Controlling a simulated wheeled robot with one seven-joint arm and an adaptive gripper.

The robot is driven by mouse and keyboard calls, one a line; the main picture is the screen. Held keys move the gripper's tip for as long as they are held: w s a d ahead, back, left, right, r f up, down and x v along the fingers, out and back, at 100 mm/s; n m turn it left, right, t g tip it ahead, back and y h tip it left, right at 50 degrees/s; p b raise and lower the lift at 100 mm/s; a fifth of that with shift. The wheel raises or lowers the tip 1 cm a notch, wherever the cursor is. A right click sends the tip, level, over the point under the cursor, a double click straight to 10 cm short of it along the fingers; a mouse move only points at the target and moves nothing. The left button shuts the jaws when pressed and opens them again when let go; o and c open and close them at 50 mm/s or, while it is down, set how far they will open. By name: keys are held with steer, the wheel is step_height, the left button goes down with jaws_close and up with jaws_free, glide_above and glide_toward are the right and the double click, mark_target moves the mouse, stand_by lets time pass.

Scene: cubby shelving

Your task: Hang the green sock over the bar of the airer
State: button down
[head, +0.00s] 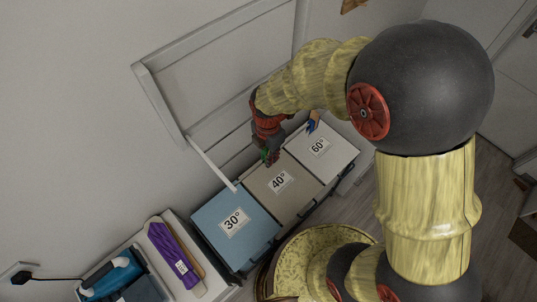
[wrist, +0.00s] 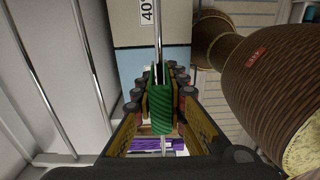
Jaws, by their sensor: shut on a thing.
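The green sock (wrist: 162,112) is held between the two fingers of my gripper (wrist: 160,98) in the wrist view. In the head view only a small green patch of the sock (head: 264,155) shows at the tip of my gripper (head: 267,150), above the back of the beige 40° bin. The airer (head: 160,100) is a pale frame on the wall, left of my gripper. A thin metal bar (wrist: 157,35) runs lengthwise to the sock's far end in the wrist view. I cannot tell whether sock and bar touch.
Below stand a blue 30° bin (head: 232,233), a beige 40° bin (head: 282,188) and a white 60° bin (head: 330,160). A purple item (head: 172,255) and a teal iron (head: 112,277) lie at lower left. A round yellowish basket (head: 310,250) stands in front.

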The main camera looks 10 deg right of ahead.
steer(key=shift+f+b, duration=1.6)
steer(key=shift+f, duration=0.9)
steer(key=c, duration=1.7)
jaws_free()
step_height(320, 180, up, 12)
steer(key=shift+r, duration=0.1)
